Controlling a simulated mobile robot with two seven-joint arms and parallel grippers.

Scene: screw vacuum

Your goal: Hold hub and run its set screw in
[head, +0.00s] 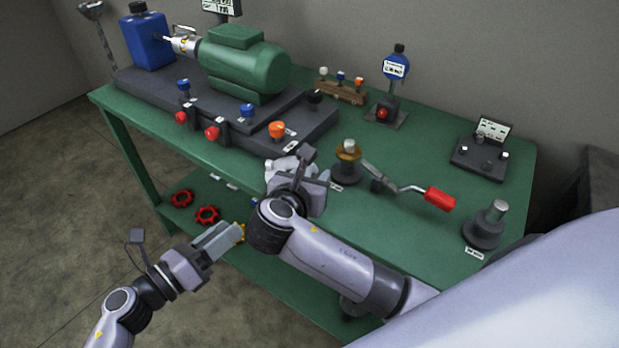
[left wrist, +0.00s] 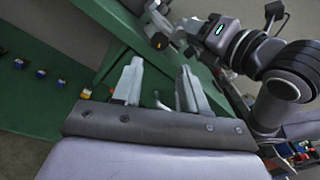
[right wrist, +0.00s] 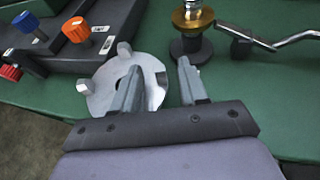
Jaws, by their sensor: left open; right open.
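A pale grey disc with raised lugs, which looks like the hub (right wrist: 98,98), lies near the table's front edge. It also shows in the head view (head: 281,163), partly hidden by my right arm. My right gripper (right wrist: 158,64) is open above the table; its left finger overlaps the disc in view and its right finger stands clear. Contact cannot be told. A crank tool with a red handle (head: 440,197) lies right of a brass-collared post (head: 347,152). No set screw can be made out. My left gripper (head: 229,232) is open and empty, low in front of the table.
A green motor (head: 240,62) and a dark base with coloured knobs (head: 215,145) fill the left of the green table. A dark post (head: 486,226) stands at the right end. Red handwheels (head: 207,215) lie on the lower shelf. Table around the crank is mostly clear.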

